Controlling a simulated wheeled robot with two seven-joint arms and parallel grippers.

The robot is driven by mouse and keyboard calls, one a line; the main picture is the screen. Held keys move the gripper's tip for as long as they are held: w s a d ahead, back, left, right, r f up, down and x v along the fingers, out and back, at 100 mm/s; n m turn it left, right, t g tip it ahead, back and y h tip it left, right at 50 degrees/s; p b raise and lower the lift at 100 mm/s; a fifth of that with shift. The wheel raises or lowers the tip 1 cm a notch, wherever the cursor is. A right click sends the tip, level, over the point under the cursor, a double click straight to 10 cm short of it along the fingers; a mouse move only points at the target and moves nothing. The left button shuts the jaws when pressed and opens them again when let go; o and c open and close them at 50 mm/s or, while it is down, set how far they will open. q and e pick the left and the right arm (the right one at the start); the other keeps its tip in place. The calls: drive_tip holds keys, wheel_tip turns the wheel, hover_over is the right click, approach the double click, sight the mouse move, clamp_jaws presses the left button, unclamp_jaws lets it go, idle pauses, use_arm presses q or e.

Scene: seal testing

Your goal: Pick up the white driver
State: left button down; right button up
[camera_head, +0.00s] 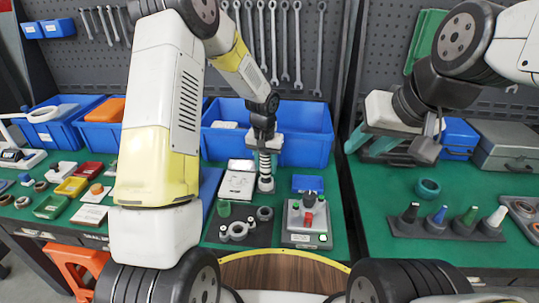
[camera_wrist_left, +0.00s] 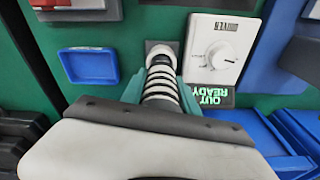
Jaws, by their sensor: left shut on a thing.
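A white driver with black rings (camera_head: 265,166) stands upright on the green bench beside a white box with a dial. My left gripper (camera_head: 265,143) is above it and shut around its upper part. In the left wrist view, the white driver (camera_wrist_left: 160,88) lies between the teal fingers of the left gripper (camera_wrist_left: 158,95), and its far end is at a small grey square pad (camera_wrist_left: 152,45). I cannot tell whether it touches that pad. My right gripper (camera_head: 390,148) hangs over the right bench with its teal fingers apart and nothing between them.
The white dial box (camera_head: 237,182) is close left of the driver, and a blue tray (camera_head: 307,183) is to its right. A grey fixture (camera_head: 306,222) and dark mat with rings are in front. Blue bins (camera_head: 305,122) stand behind. A stand (camera_head: 447,228) holds several coloured cones.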

sight(266, 155)
use_arm(q)
drive_tip(key=shift+w+r, duration=0.1)
drive_tip(key=shift+r, duration=0.65)
wheel_tip(266, 155, up, 2)
drive_tip(key=shift+r, duration=0.2)
drive_tip(key=s+d+r, duration=0.1)
drive_tip(key=s, duration=1.5)
drive_tip(key=shift+d, duration=0.4)
